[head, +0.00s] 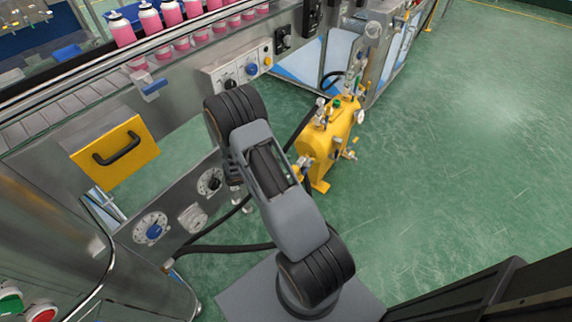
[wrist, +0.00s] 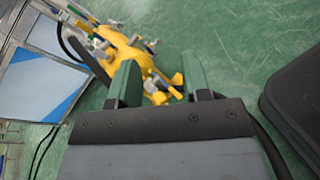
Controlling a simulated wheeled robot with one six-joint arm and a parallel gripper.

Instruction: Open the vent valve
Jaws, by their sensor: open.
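A yellow tank (head: 340,135) on the floor carries several small valves and gauges, one with a green knob (head: 336,103) on top. I cannot tell which fitting is the vent valve. In the wrist view the tank (wrist: 150,62) and its fittings lie beyond the fingertips, partly hidden by the left finger. My gripper (wrist: 158,68) has two green fingers spread apart, with nothing held between them. It points toward the tank; no contact shows. In the head view my arm hides the gripper.
A steel machine with a control panel (head: 240,72), a yellow door (head: 115,153) and pink cans (head: 122,30) stands left of the tank. A black hose (head: 225,249) runs along the floor. The green floor (head: 470,150) to the right is clear.

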